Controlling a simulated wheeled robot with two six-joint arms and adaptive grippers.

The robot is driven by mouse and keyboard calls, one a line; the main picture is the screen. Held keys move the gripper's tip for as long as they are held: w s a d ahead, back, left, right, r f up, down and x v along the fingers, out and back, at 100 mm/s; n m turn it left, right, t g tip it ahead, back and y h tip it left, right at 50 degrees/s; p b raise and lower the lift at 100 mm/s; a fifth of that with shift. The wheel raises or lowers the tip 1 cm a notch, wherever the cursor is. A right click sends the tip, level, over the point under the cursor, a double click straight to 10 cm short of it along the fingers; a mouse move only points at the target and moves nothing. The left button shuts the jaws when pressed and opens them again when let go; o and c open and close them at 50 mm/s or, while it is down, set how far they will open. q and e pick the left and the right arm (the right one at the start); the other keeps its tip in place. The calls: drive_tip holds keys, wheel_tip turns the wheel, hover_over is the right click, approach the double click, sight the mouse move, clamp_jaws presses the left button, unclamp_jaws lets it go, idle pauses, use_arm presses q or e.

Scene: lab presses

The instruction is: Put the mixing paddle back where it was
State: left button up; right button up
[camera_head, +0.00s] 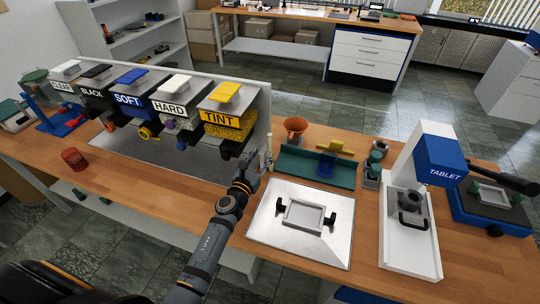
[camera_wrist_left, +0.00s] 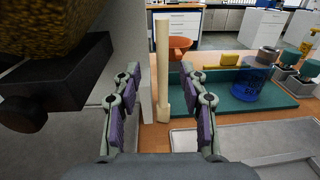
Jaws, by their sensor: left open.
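The mixing paddle, a pale wooden stick (camera_wrist_left: 162,65) with a wider lower end, stands upright at the edge of the grey dispenser panel (camera_head: 262,118). In the head view, a small pale upright piece of it (camera_head: 269,143) shows by that edge. My left gripper (camera_head: 256,163) is just in front of the panel's right end. In the left wrist view, its fingers (camera_wrist_left: 158,100) are open, one on each side of the paddle and apart from it. What holds the paddle up is not clear. My right gripper is not in view.
A teal tray (camera_head: 290,167) with a blue cup (camera_head: 326,166) lies to the right, an orange funnel (camera_head: 295,127) behind it. A metal plate (camera_head: 265,232) is in front. The tablet press (camera_head: 409,255) stands further right. The TINT hopper (camera_head: 222,118) is close on the left.

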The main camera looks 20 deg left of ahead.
sight(269, 146)
use_arm(q)
drive_tip(key=w, duration=0.5)
drive_tip(key=shift+d+f+b, duration=0.2)
drive_tip(key=shift+d+b, duration=0.15)
drive_tip(key=shift+d, duration=0.05)
drive_tip(key=shift+s+r, duration=0.1)
drive_tip(key=shift+c, duration=0.9)
clamp_jaws()
